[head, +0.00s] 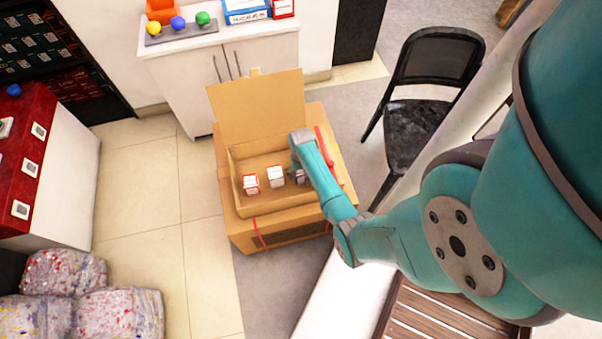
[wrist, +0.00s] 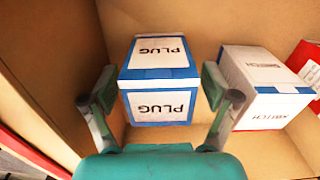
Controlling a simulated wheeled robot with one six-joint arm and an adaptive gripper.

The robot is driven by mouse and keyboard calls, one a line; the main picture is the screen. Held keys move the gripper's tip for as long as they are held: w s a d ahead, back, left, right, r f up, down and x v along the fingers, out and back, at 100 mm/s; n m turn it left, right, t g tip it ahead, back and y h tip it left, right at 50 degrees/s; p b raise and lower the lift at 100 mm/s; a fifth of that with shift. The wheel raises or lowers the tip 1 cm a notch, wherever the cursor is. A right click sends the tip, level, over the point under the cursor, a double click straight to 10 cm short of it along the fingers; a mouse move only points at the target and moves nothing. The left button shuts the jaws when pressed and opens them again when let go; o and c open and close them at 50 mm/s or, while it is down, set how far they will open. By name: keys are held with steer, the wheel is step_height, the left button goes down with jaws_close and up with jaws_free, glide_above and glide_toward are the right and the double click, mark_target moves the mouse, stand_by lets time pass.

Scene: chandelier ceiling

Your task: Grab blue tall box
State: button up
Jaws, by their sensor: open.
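A blue and white box labelled PLUG (wrist: 158,82) stands upright inside the open cardboard box (head: 238,197). In the wrist view my gripper (wrist: 150,88) is open, with one finger on each side of the PLUG box. No clear grip on it shows. In the head view my gripper (head: 300,150) reaches down into the right part of the cardboard box, and the arm mostly hides the PLUG box. A white and blue box labelled SWITCH (wrist: 262,88) stands to the right of it in the wrist view.
A red and white box (head: 251,184) and a white box (head: 275,176) stand in the cardboard box. Its walls are close around the gripper, with a raised flap (head: 255,105) behind. A black chair (head: 425,95) is to the right and a white cabinet (head: 195,85) behind.

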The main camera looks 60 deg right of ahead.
steer(key=shift+f, duration=0.3)
steer(key=shift+c, duration=0.2)
steer(key=c, duration=1.2)
steer(key=shift+r, duration=0.1)
steer(key=shift+c, duration=0.2)
